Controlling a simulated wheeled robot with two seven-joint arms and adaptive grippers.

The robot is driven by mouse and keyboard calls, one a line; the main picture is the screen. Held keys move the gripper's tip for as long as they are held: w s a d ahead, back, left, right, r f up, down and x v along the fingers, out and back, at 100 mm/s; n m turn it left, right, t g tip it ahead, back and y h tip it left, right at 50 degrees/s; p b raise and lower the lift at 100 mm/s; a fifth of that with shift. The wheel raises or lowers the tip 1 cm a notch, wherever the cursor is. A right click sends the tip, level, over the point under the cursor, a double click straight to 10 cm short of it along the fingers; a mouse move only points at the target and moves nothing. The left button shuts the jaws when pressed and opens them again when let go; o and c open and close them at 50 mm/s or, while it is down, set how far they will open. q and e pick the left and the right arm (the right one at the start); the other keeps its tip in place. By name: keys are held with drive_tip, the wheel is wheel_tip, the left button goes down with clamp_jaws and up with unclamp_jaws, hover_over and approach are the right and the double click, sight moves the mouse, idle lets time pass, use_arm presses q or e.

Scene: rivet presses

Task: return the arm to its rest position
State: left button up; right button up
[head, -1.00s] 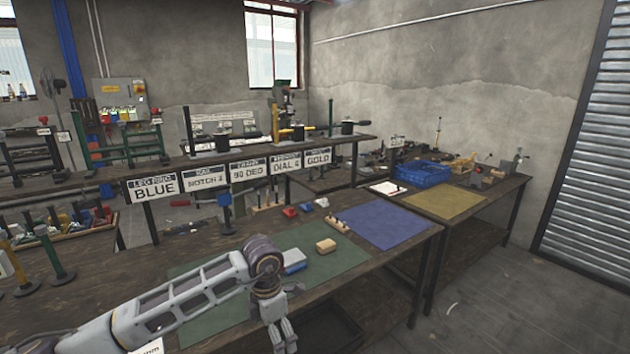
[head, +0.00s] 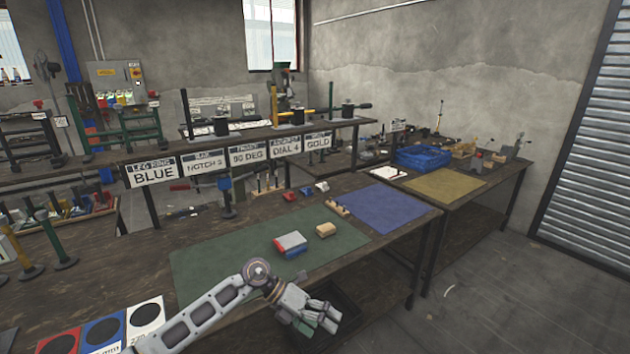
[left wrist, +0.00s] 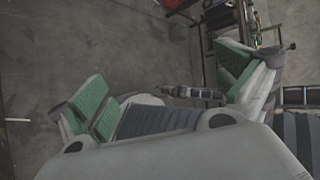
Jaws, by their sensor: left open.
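My left arm comes in from the bottom left of the head view and bends at its wrist above the near edge of the workbench. My left gripper (head: 318,318) hangs just off that front edge, open and empty.
A red-and-blue block (head: 290,244) and a tan block (head: 325,229) lie on the green mat (head: 215,262). A blue mat (head: 388,207) lies to the right. Coloured pads with black discs (head: 104,331) lie bottom left. The sign rack (head: 240,157) stands behind.

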use_arm(q)
drive_tip(key=w+a+f+n+t+h, duration=0.2)
drive_tip(key=w+a+f+n+t, duration=0.15)
drive_tip(key=f+n+t, duration=0.45)
drive_tip(key=w+a+f+n+t+h, duration=0.25)
drive_tip(key=w+f+n, duration=0.25)
drive_tip(key=f+n, duration=0.3)
drive_tip(key=s+a+f+n+t+y, duration=0.2)
drive_tip(key=s+a+f+n+y, duration=0.15)
drive_tip(key=a+f+n, duration=0.45)
drive_tip(key=s+a+f+n+t+y, duration=0.25)
drive_tip(key=a+f+n+y, duration=0.25)
drive_tip(key=f, duration=0.6)
drive_tip(key=s+a+f+n+g+y, duration=0.3)
drive_tip(key=s+a+f, duration=0.1)
drive_tip(key=s+f, duration=0.6)
drive_tip(key=s+a+f+n+g+y, duration=0.25)
drive_tip(key=s+a+f+n, duration=0.2)
drive_tip(key=s+f, duration=0.55)
drive_tip(key=s+a+f+n+g, duration=0.1)
drive_tip(key=s+f+g, duration=0.1)
drive_tip(key=s, duration=1.1)
drive_tip(key=s+a+f+n+g+y, duration=0.1)
drive_tip(key=s+a+f+n+g, duration=0.1)
drive_tip(key=s, duration=1.2)
drive_tip(key=shift+s+f+g, duration=0.2)
drive_tip(key=shift+f+g, duration=0.3)
drive_tip(key=shift+g, duration=0.25)
